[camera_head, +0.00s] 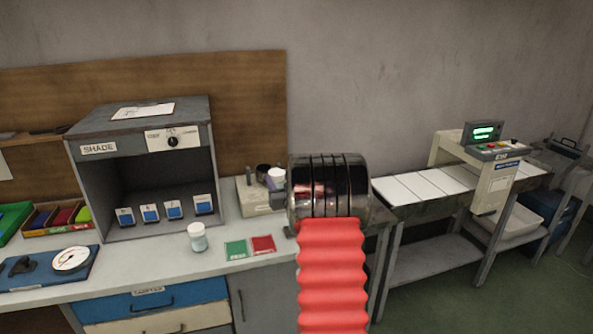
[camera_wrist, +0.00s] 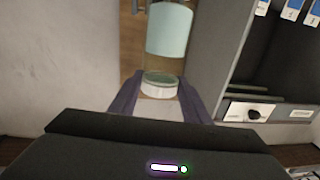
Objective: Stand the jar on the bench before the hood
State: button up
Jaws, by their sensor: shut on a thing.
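My gripper (camera_wrist: 160,108) is shut around the white lid (camera_wrist: 158,90) of a jar, between two grey-purple fingers. The jar's pale teal body (camera_wrist: 170,30) shows beyond the lid in the upside-down wrist view. In the head view, a white lid (camera_head: 277,174) shows beside my arm, right of the hood; the jar's body there is mostly hidden. The grey shade hood (camera_head: 88,125) stands on the bench (camera_head: 165,260). It also shows at the right of the wrist view (camera_wrist: 228,60). Another white-lidded, pale jar (camera_head: 198,238) stands upright on the bench before the hood.
A green card (camera_head: 236,250) and a red card (camera_head: 263,244) lie right of the standing jar. A blue board with a dial (camera_head: 71,259) lies left. A beige block (camera_head: 258,197) is at the bench's back. Bare bench lies between the blue board and the jar.

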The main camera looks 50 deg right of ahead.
jog(key=w+a+f+n+y, duration=0.1)
jog(key=a+f+n+y, duration=0.1)
jog(key=a, duration=1.4)
jog(key=w+a+f+n+t+y, duration=0.1)
jog(key=w+a+f+y, duration=0.1)
jog(key=a, duration=1.5)
jog(key=w+a+f+n+y, duration=0.1)
jog(key=a+f+y, duration=0.3)
jog(key=a, duration=1.3)
notch_tip(320, 180, down, 2)
jog(key=shift+w+a+f+n+t, duration=0.15)
jog(key=shift+n+t, duration=0.25)
jog(key=shift+n, duration=0.4)
